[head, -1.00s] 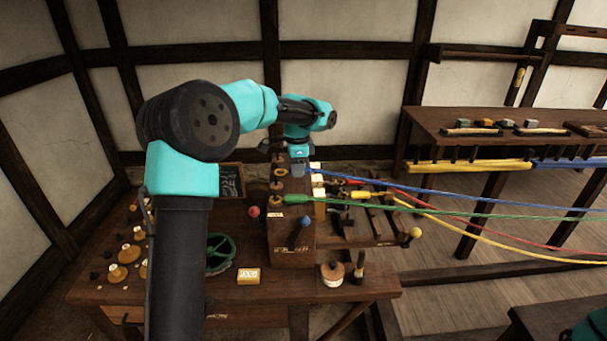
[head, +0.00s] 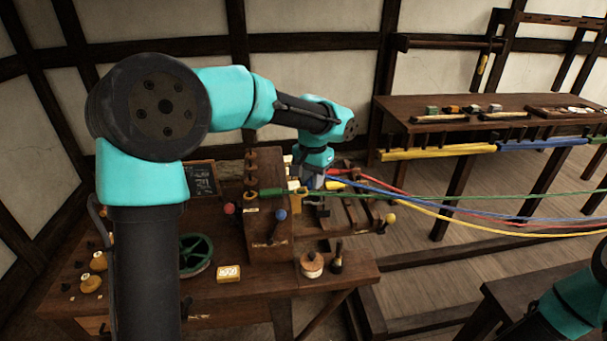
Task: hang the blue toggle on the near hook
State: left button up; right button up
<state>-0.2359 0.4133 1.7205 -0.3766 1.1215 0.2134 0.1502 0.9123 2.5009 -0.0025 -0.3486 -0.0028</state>
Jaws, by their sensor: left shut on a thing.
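My left gripper (head: 312,182) is shut on the blue toggle, just right of the dark wooden block (head: 270,228). The fingers mostly hide the toggle. The blue rope (head: 385,196) runs from the gripper to the right. The block carries several hooks with brown round pieces (head: 250,178) up its left side; which one is the near hook is hard to tell. The blue toggle is apart from the hooks. My right gripper is out of view; only part of that arm shows at lower right.
A yellow toggle (head: 335,185) and red rope lie close right of the gripper.

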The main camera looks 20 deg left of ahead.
pick_arm(q)
jog(key=w+d+f+m, duration=0.2)
jog(key=w+f+m, duration=0.1)
jog(key=w, duration=0.3)
jog(key=w+d+f+m, duration=0.2)
jog(key=w+f+m, duration=0.2)
jog(key=w+m, duration=0.2)
jog(key=shift+w, duration=0.5)
jog(key=shift+f, duration=0.35)
jog(key=shift+f, duration=2.95)
jog(key=shift+f, duration=0.15)
jog(key=o, duration=0.9)
